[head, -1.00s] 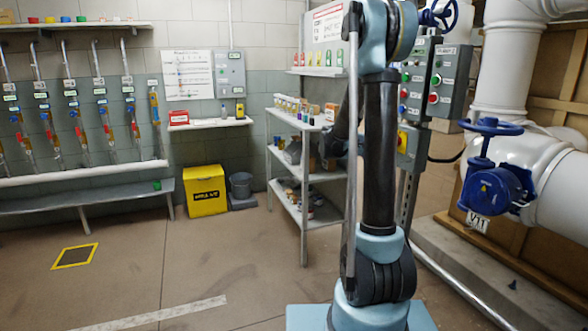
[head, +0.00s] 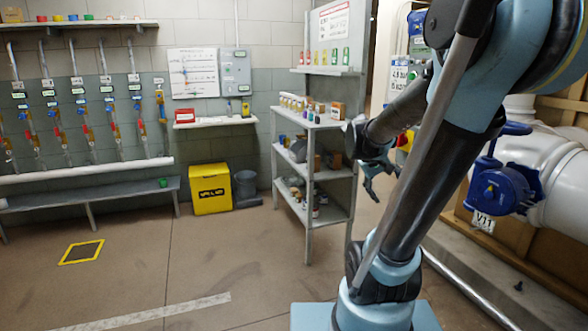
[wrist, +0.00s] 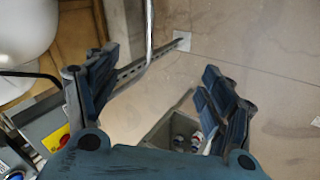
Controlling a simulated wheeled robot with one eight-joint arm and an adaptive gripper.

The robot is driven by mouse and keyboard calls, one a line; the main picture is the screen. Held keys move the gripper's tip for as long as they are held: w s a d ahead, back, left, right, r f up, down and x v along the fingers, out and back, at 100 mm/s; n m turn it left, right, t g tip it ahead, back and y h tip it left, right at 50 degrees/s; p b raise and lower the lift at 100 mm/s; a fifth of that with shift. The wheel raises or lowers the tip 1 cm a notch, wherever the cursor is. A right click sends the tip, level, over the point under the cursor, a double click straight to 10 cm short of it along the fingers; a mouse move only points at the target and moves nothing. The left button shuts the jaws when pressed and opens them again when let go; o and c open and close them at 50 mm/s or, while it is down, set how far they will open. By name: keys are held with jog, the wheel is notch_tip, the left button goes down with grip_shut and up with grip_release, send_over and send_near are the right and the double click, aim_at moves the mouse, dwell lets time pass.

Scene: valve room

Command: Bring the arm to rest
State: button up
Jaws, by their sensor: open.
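My gripper (head: 378,178) shows in the head view just right of the grey shelf rack, with its fingers pointing down. In the wrist view my gripper (wrist: 160,90) has its two dark blue-grey fingers spread wide apart, with nothing between them but the floor and a rack below. It is open and empty. My arm crosses the right half of the head view and hides part of the control panel and the white pipe behind it.
A grey shelf rack (head: 318,131) with small items stands left of my gripper. A blue-wheeled valve (head: 500,185) on a white pipe is at the right. A yellow bin (head: 210,190) stands by the back wall. The floor (head: 130,260) at the left is clear.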

jog(key=s+a+f+y, duration=0.3)
jog(key=s+a, duration=0.3)
jog(key=s, duration=0.2)
jog(key=s+a+f+m+y, duration=0.1)
jog(key=s+a+f+y, duration=0.2)
jog(key=s+a+f, duration=0.2)
jog(key=s+f, duration=0.1)
jog(key=s, duration=0.2)
jog(key=shift+s+a+f+g, duration=0.2)
jog(key=shift+s+a+g, duration=0.05)
jog(key=shift+a+g, duration=0.1)
jog(key=shift+w+f, duration=0.2)
jog(key=shift+w, duration=0.25)
jog(key=shift+c, duration=0.6)
